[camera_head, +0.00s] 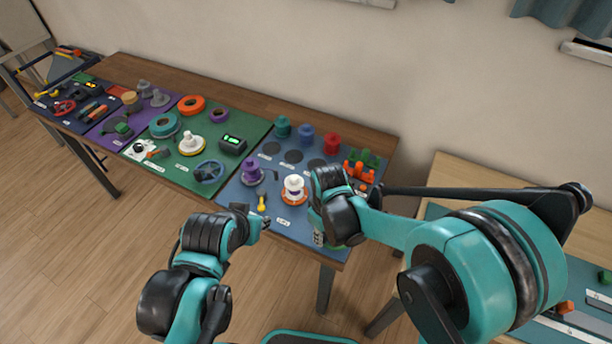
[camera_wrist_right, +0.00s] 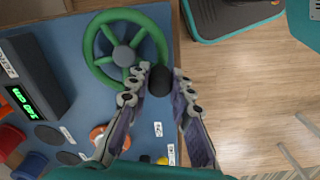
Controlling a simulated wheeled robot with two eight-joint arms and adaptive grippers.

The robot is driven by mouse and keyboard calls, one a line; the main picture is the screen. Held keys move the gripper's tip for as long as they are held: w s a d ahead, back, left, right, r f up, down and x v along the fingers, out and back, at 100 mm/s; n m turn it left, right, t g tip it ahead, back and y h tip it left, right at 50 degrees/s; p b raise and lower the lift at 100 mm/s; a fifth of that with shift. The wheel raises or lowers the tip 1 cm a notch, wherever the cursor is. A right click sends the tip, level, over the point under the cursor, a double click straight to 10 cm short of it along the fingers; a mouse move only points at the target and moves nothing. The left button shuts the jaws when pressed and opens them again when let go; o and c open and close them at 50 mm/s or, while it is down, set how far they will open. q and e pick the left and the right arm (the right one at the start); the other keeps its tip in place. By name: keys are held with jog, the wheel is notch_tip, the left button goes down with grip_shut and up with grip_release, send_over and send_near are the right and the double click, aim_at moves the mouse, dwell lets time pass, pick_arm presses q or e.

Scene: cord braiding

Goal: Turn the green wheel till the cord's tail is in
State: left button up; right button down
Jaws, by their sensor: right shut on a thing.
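The green wheel (camera_wrist_right: 124,57) lies on the blue mat near the table's edge in the right wrist view. In the head view only a sliver of it (camera_head: 338,248) shows under my right gripper (camera_head: 321,238). My right gripper also shows in the right wrist view (camera_wrist_right: 159,84), with its fingers on both sides of the wheel's black knob (camera_wrist_right: 160,80). It is shut on that knob. My left gripper (camera_head: 264,223) is off the table's front edge, away from the wheel; its finger opening is unclear. I cannot make out the cord or its tail.
A dark box with a green lit display (camera_wrist_right: 24,103) stands beside the wheel. A white spool (camera_head: 293,185) on an orange base and a purple spool (camera_head: 252,172) stand on the blue mat. Teal, blue and red spools line its back. A second table (camera_head: 446,175) stands at right.

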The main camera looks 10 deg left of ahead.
jog(key=w, duration=0.5)
jog(key=shift+w+a+p, duration=0.25)
jog(key=shift+a+p, duration=0.05)
jog(key=shift+a, duration=0.1)
jog(key=shift+w+d, duration=0.15)
jog(key=shift+w, duration=0.15)
jog(key=shift+f, duration=0.1)
jog(key=shift+d, duration=0.1)
jog(key=shift+w+d, duration=0.4)
jog(key=shift+w, duration=0.1)
jog(key=c, duration=1.3)
grip_release()
